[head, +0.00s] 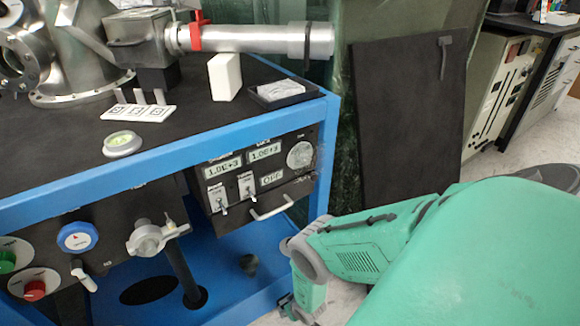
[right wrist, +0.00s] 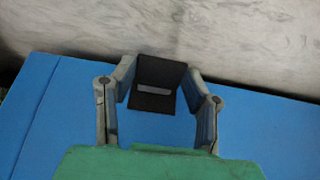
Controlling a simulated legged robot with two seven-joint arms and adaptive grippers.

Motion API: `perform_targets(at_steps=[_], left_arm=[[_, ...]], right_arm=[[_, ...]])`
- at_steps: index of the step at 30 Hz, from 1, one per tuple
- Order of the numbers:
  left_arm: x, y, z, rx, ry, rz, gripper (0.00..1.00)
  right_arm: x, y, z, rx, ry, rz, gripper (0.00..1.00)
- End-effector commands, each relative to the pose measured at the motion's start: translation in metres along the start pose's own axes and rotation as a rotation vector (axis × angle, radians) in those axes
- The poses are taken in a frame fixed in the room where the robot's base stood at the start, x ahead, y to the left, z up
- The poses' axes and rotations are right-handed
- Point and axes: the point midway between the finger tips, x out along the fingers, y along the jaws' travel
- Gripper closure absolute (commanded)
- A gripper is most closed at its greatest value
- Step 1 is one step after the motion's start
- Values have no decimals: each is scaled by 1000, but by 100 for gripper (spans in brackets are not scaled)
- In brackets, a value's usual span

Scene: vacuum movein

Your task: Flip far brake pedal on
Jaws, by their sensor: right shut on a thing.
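My right gripper (right wrist: 158,88) shows in the right wrist view with its two grey fingers closed on the sides of a small black block with a grey strip (right wrist: 157,72). This block looks like the brake pedal, in front of a blue surface. In the head view my right arm reaches in from the right and down beside the blue cart frame (head: 329,150). Its hand (head: 308,292) is near the lower edge, and its fingertips and the pedal cannot be made out there. My left gripper is not in view.
The cart carries metal vacuum parts (head: 250,39) on its black top (head: 190,95). An instrument panel with a handle (head: 271,208) faces forward. A dark panel (head: 405,120) stands behind my right arm.

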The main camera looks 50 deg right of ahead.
Motion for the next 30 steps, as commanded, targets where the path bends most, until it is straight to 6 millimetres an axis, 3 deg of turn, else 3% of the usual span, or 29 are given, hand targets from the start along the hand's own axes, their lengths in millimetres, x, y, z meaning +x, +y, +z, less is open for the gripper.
perform_targets(at_steps=[2,3,4,17,23,30], left_arm=[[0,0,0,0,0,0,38],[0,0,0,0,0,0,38],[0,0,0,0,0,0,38],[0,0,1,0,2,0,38],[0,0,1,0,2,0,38],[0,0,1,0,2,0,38]], right_arm=[[0,0,0,0,1,0,100],[0,0,0,0,1,0,45],[0,0,0,0,1,0,38],[-3,0,-1,0,-1,0,38],[-20,0,-1,0,-3,0,38],[-54,0,-1,1,-2,0,38]])
